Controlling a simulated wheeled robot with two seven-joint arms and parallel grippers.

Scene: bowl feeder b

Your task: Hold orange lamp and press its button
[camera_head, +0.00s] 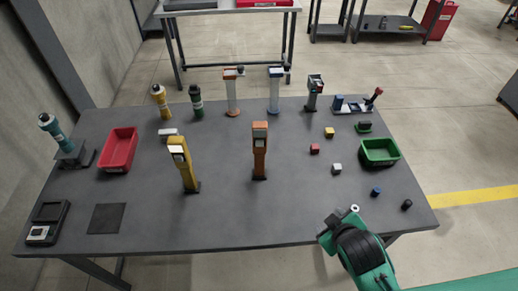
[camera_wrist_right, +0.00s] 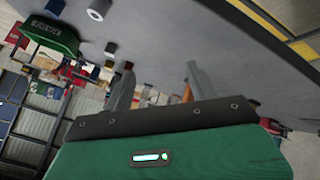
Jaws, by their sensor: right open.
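An orange upright lamp-like device (camera_head: 260,152) stands on a dark base near the middle of the grey table in the head view. I cannot make out its button clearly. My right gripper (camera_head: 339,219) is over the table's front edge, to the right and nearer than the orange device, apart from it. In the right wrist view its two grey fingers are spread with nothing between them, so the gripper (camera_wrist_right: 159,80) is open and empty. I cannot pick out the orange device with certainty in the wrist view. My left gripper is not in view.
A yellow device (camera_head: 183,165) stands left of the orange one. Small cubes, including a red one (camera_head: 315,149), lie to its right, near a green bin (camera_head: 380,152). A red bin (camera_head: 118,149) is at left. Several upright devices line the back. The front middle is clear.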

